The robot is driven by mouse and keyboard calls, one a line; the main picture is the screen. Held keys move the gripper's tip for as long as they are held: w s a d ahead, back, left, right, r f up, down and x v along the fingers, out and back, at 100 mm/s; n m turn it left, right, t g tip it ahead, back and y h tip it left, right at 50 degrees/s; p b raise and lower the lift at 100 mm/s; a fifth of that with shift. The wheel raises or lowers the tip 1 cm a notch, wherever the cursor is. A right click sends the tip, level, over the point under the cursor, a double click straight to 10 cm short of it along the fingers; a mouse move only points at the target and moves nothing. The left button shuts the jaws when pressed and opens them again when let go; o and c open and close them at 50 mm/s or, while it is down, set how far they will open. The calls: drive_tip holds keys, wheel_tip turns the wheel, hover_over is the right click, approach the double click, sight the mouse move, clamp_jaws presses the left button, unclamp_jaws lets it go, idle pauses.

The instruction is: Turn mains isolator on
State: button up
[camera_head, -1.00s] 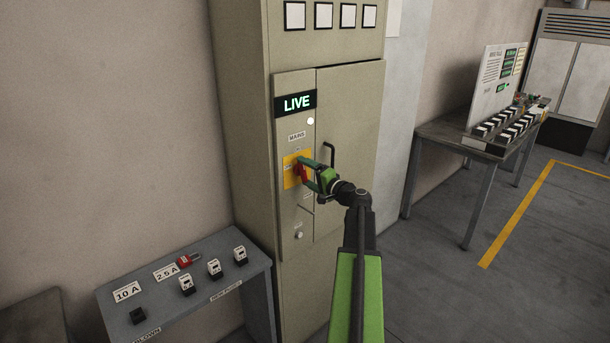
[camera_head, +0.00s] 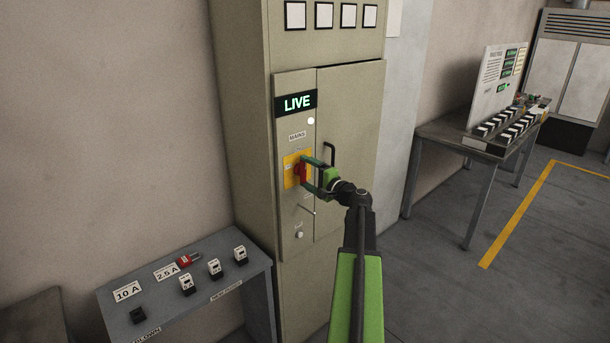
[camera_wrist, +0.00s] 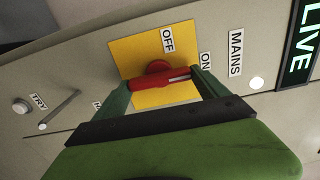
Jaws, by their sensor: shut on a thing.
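The mains isolator is a red handle (camera_head: 301,173) on a yellow plate (camera_head: 289,175) in the cabinet door. In the wrist view the red handle (camera_wrist: 160,90) lies along the line towards the ON label (camera_wrist: 206,64), its white mark at that end. The OFF label (camera_wrist: 167,40) sits to its side. My gripper (camera_head: 311,176) is shut on the handle, one green finger at each end, as the wrist view (camera_wrist: 163,94) also shows. The LIVE sign (camera_head: 297,103) is lit green, under the meters.
A small lever (camera_wrist: 60,109) and a TRY button (camera_wrist: 20,107) sit below the isolator. A black door handle (camera_head: 329,157) is close to its right. A bench with fuses (camera_head: 190,285) stands at lower left, and a table (camera_head: 455,140) at right.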

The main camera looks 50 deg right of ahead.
drive_tip(key=o, duration=1.3)
drive_tip(key=shift+c, duration=0.2)
drive_tip(key=s+a, duration=0.1)
drive_tip(key=s, duration=1.6)
drive_tip(key=shift+s, duration=0.2)
drive_tip(key=shift+a, duration=0.1)
